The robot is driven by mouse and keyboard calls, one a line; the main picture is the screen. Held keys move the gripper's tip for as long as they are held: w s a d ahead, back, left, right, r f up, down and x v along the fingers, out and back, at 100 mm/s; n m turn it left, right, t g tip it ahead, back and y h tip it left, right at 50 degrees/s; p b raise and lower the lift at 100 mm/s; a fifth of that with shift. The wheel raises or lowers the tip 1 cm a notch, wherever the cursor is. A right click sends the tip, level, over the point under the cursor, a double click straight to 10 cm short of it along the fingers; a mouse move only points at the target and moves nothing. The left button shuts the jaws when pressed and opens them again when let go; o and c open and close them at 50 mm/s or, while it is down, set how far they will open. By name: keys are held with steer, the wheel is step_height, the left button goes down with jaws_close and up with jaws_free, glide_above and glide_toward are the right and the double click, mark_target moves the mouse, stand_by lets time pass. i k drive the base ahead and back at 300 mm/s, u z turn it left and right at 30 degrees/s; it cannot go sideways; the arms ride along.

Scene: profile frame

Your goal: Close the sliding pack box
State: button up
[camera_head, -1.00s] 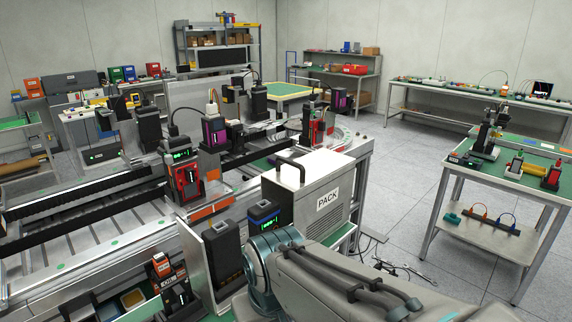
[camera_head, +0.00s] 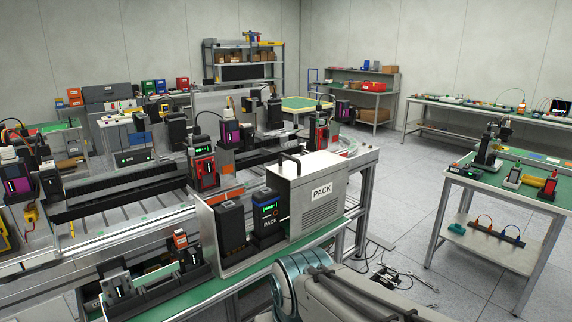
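The pack box (camera_head: 319,191) stands on a green-topped bench in the middle of the view. Its light grey housing has a PACK label, a vented side and a dark handle (camera_head: 291,162) on top. It is open at its left: a tray with an upright end plate (camera_head: 204,235) extends leftward from the housing. Two dark battery packs stand upright in this open part, a plain black one (camera_head: 231,228) and one with a blue top and lit display (camera_head: 266,216). My gripper is out of view.
The green bench top (camera_head: 285,246) runs along the front of the box. Small devices (camera_head: 187,249) stand left of it. A machine with rails and several battery modules lies behind. A side table (camera_head: 503,178) stands at right, with open floor and cables between.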

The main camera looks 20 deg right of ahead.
mark_target(312, 187)
steer(key=u, duration=0.05)
steer(key=k, duration=0.45)
steer(key=z, duration=1.05)
steer(key=i, duration=1.35)
steer(key=u, duration=0.15)
